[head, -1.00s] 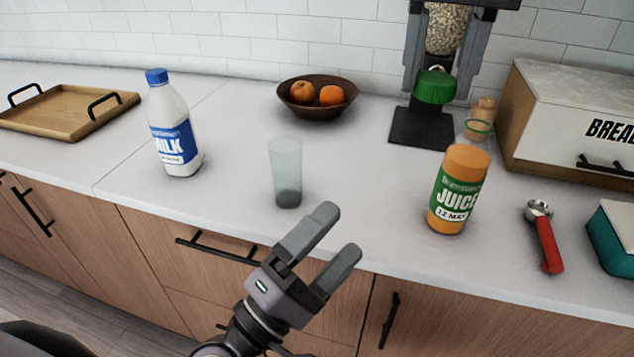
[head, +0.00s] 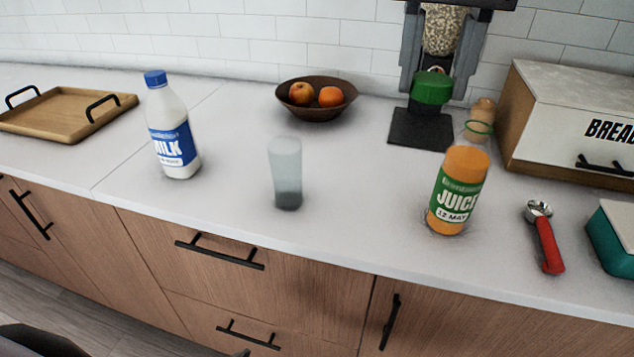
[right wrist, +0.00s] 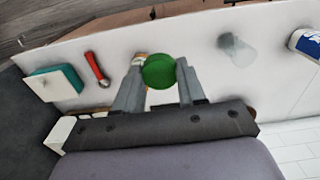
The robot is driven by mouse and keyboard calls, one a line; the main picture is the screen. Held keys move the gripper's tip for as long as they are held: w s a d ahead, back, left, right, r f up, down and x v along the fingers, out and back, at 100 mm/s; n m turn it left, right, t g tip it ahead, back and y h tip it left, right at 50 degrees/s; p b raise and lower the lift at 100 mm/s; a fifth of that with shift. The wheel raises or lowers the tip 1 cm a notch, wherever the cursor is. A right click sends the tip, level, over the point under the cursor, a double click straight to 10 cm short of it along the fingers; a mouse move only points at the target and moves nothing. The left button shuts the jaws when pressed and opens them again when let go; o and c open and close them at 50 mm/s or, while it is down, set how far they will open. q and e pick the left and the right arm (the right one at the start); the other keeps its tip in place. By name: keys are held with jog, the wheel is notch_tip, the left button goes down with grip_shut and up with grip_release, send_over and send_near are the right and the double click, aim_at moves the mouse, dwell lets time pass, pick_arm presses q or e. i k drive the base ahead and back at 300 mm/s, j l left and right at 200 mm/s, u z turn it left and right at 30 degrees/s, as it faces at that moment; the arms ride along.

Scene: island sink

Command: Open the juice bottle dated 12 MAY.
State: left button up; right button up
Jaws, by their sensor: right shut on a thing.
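The juice bottle (head: 459,190) stands upright on the counter at the right, orange inside, with a green label reading JUICE and 12 MAY. Its clear neck has a green ring at the top and no cap on it. My right gripper (head: 436,82) is shut on a green cap (head: 432,88), held apart from the bottle, above and behind it in the head view. The right wrist view shows the green cap (right wrist: 158,71) between the fingertips, with a bit of the orange bottle (right wrist: 139,58) partly hidden beside it.
A milk bottle (head: 172,130), a clear cup (head: 286,172) and a fruit bowl (head: 316,112) stand left of the juice. A red-handled scoop (head: 549,245), a teal box (head: 612,240) and a bread box (head: 570,130) are right. A grain dispenser's black base (head: 420,130) is behind.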

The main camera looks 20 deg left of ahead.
aim_at(466, 164)
jog(key=i+j, duration=0.1)
jog(key=j, duration=0.3)
jog(key=i+j+u, duration=0.1)
jog(key=j, duration=0.35)
jog(key=i+j, duration=0.1)
jog(key=j, duration=0.3)
jog(key=i+j, duration=0.1)
jog(key=j, duration=0.35)
jog(key=i+j+u, duration=0.1)
jog(key=j, duration=0.3)
